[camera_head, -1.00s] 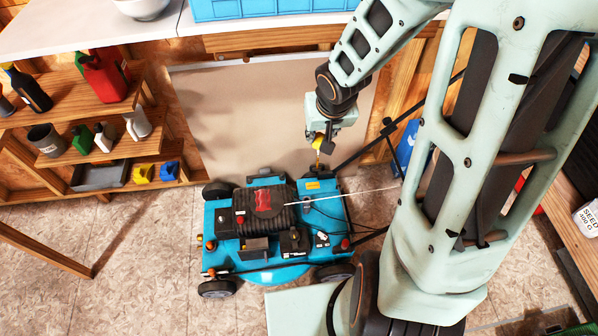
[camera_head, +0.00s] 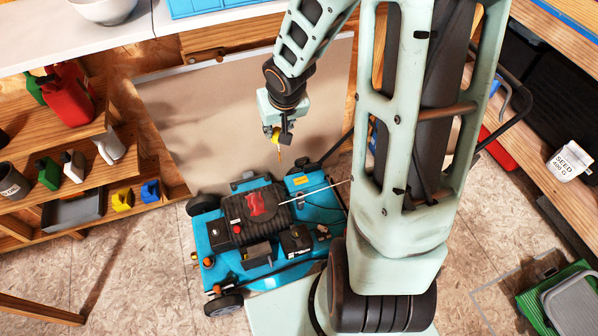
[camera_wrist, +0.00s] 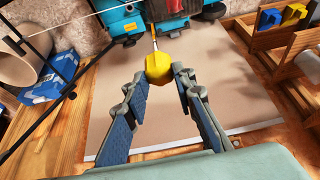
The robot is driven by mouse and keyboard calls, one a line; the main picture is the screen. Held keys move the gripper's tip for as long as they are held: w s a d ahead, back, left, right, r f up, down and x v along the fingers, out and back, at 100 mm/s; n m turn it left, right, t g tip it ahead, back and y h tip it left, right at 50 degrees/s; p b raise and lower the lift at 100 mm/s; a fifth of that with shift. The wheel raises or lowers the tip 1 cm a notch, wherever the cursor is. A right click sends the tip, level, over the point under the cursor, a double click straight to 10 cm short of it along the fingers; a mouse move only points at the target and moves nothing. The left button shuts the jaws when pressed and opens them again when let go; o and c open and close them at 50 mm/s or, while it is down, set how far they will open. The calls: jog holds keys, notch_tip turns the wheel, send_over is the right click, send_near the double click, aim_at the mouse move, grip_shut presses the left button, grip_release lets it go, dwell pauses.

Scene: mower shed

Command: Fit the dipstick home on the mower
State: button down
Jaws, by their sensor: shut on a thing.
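The dipstick is a thin rod with a yellow grip (camera_wrist: 157,67). My gripper (camera_wrist: 156,78) is shut on the yellow grip near its fingertips. In the head view my gripper (camera_head: 274,134) hangs behind the mower, and the dipstick's rod (camera_head: 280,154) points down from it, its tip seeming clear of the mower. The teal mower (camera_head: 306,184) stands on the floor with a black engine and a red patch on top. In the wrist view the rod points toward the mower body (camera_wrist: 163,27). I cannot make out the dipstick's hole.
A beige panel (camera_head: 215,110) leans behind the mower. Shelves with bottles and a red can (camera_head: 68,95) stand at left. A white bench (camera_head: 90,42) runs along the back. A blue box (camera_wrist: 45,85) and a thin white rod (camera_head: 310,192) are near the mower. Floor at front left is clear.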

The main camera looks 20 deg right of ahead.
jog(key=w+d+f+b, duration=0.3)
jog(key=f+b, duration=0.4)
jog(key=f, duration=0.5)
jog(key=w+d+f+b, duration=0.4)
jog(key=f+b, duration=0.4)
jog(key=f, duration=0.4)
jog(key=w+d+f+b, duration=0.3)
jog(key=f+b, duration=0.5)
jog(key=f, duration=0.4)
jog(key=shift+w+d+f, duration=0.25)
jog(key=shift+w+f, duration=0.05)
